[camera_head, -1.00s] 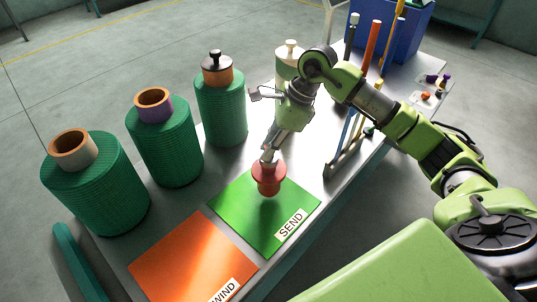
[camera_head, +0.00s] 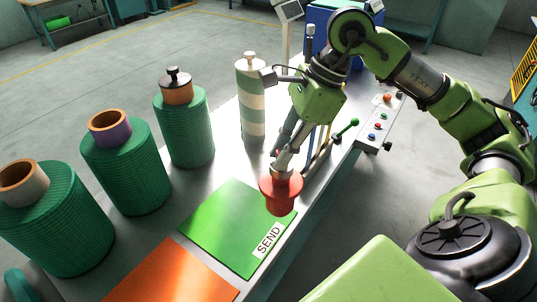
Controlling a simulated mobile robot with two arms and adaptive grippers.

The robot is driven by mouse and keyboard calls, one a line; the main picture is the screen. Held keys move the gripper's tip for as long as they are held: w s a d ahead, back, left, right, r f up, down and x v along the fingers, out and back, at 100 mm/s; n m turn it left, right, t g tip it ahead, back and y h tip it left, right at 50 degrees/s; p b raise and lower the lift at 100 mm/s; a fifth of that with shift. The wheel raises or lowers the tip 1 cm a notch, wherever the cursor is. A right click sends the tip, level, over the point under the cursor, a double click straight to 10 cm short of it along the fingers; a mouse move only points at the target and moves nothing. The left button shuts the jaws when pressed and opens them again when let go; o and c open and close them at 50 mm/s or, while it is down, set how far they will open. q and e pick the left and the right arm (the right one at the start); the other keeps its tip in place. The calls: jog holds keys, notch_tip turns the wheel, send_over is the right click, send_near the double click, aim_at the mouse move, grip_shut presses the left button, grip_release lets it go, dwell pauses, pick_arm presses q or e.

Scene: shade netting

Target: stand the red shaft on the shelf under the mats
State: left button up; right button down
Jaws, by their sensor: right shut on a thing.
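My right gripper (camera_head: 280,172) is shut on a red flanged plug (camera_head: 281,192), held near the right edge of the green SEND mat (camera_head: 225,232). The orange mat (camera_head: 175,275) lies nearer, cut off by the bottom edge. The red shaft is not seen in the current view; my right arm covers much of the rack area where it stood earlier. The shelf under the mats is hidden by the table top (camera_head: 150,235). My left gripper is not in view.
Several green netting rolls (camera_head: 122,170) stand along the left, with a striped green-and-white roll (camera_head: 251,95) further back. A rack (camera_head: 320,153) stands behind my gripper, beside a panel with buttons and a green-knobbed lever (camera_head: 345,127). A blue bin (camera_head: 330,20) is at the back.

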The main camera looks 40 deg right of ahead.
jog(key=shift+s+d+r, duration=0.15)
jog(key=shift+s+r, duration=0.2)
jog(key=shift+s, duration=0.15)
jog(key=shift+a+f+n+g, duration=0.3)
jog(key=shift+a+f+n, duration=0.25)
jog(key=shift+n, duration=0.25)
jog(key=s+a+f+n+g+h, duration=0.2)
jog(key=a+f+n, duration=0.8)
jog(key=n, duration=1.1)
jog(key=g+h, duration=0.2)
jog(key=g, duration=0.2)
jog(key=shift+a+n, duration=0.15)
jog(key=shift+n, duration=0.15)
